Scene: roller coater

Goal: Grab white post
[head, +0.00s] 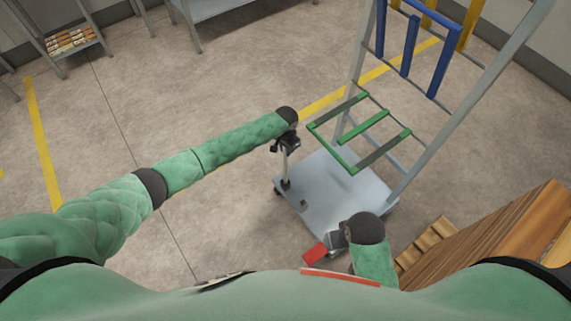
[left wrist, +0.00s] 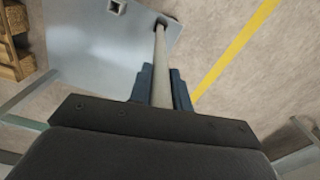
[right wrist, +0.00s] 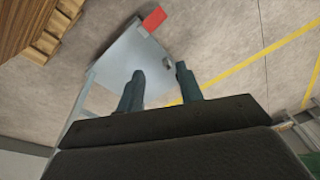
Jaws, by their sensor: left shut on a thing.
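The white post (head: 286,168) stands upright at the left corner of the grey cart platform (head: 325,215). My left gripper (head: 285,146) is at the upper part of the post. In the left wrist view the post (left wrist: 159,75) runs between the two fingers of my left gripper (left wrist: 161,88), which are shut on it. The post's foot sits in a dark socket on the platform. My right gripper (right wrist: 165,88) is open and empty; in the head view it is near the platform's front right edge, partly hidden by my wrist.
The cart carries a tall frame with green bars (head: 363,126) and blue bars (head: 410,45). A red block (head: 315,253) shows at the platform's front edge. A wooden stack (head: 490,240) stands at the right. An empty square socket (left wrist: 116,6) is on the platform.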

